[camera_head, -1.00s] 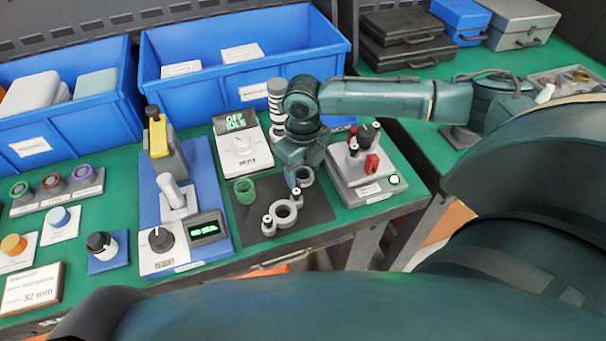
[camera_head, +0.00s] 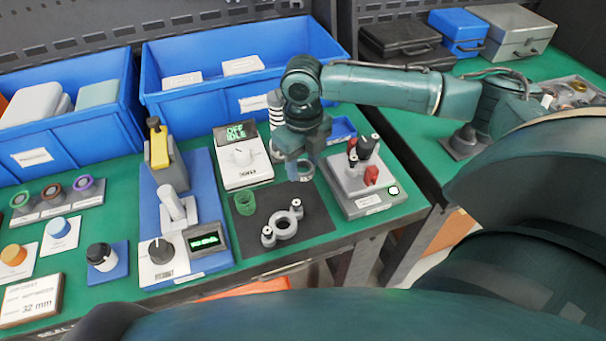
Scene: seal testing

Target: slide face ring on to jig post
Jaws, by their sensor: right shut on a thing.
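My right gripper (camera_head: 299,178) comes down over the back of the black mat, its fingers pointing down. It is shut on a small grey ring, the face ring (camera_head: 307,172), which is mostly hidden behind the fingers. Whether the ring touches the mat cannot be told. To the right stands a grey jig (camera_head: 365,203) with black-topped parts and a red piece (camera_head: 371,175). Which part is the jig post is not clear from here. My left gripper is not in view.
A grey two-eared flange (camera_head: 284,228) and a green spring-like coil (camera_head: 245,203) are on the black mat (camera_head: 315,220). An OFF/IDLE display unit (camera_head: 240,165) and a striped post (camera_head: 276,112) stand behind. Blue bins (camera_head: 215,100) line the back.

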